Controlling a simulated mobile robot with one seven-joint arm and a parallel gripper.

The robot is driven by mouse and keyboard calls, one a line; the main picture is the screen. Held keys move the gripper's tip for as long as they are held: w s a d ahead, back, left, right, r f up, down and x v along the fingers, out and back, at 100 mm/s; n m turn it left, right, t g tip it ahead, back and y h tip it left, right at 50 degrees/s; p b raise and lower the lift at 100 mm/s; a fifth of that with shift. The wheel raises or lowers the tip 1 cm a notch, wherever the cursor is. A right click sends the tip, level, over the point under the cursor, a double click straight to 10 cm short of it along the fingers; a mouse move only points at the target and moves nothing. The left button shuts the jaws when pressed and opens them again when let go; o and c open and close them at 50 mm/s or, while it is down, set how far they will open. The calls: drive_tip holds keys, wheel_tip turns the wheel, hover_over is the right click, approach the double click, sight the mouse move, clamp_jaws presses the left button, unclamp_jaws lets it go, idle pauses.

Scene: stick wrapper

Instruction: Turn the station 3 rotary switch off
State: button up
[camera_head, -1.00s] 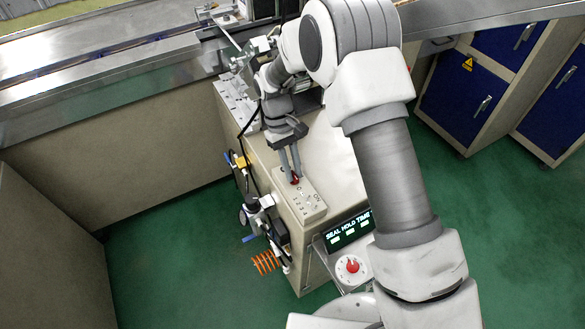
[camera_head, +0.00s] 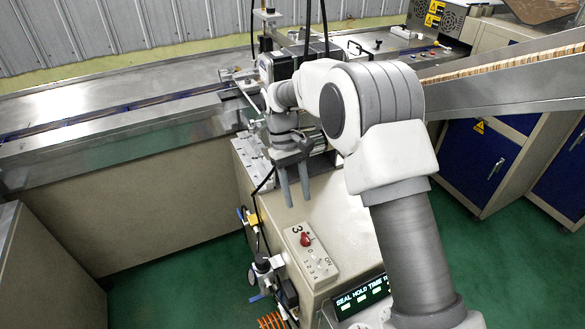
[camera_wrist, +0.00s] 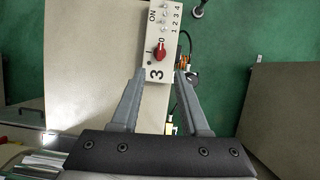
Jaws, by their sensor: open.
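The station 3 panel (camera_head: 317,264) is a pale plate marked 3, with a red rotary switch (camera_head: 305,239) near its far end. The switch also shows in the wrist view (camera_wrist: 159,52), beside the marks I and 0. Its red handle looks upright in that picture, towards the 0, but it is small. My gripper (camera_head: 297,206) is above and behind the switch, its fingers apart and empty. In the wrist view the fingertips (camera_wrist: 160,76) flank the lower end of the panel, with the switch ahead between them. They do not touch the switch.
A display reading SEAL HOLD TIME (camera_head: 361,297) stands right of the panel. Fittings and hoses (camera_head: 268,265) run along the panel's left side. The conveyor bed (camera_head: 110,85) crosses behind. Space above the panel is clear.

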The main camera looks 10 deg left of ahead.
drive_tip(key=v, duration=0.6)
drive_tip(key=shift+r+p, duration=0.15)
drive_tip(key=shift+p, duration=0.15)
